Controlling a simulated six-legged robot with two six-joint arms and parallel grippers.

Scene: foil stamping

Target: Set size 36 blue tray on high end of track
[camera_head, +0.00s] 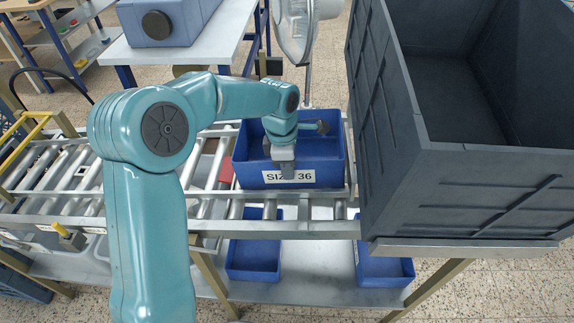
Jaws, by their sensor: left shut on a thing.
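The blue tray (333,157) with a white "SIZE 36" label on its front wall sits on the right part of the roller track (215,205), beside the large dark grey crate. My left gripper (287,172) is at the tray's front wall, shut on it and covering part of the label. The tray looks about level and appears to rest on the rollers, though contact underneath is hidden. My left arm hides part of the track's middle. My right gripper is not in view.
A large dark grey crate (480,185) stands close on the tray's right. Two more blue trays (254,262) (385,270) sit on the shelf below the track. A white table (190,50) with a blue-grey machine and a fan (296,30) are behind. Rollers at left are bare.

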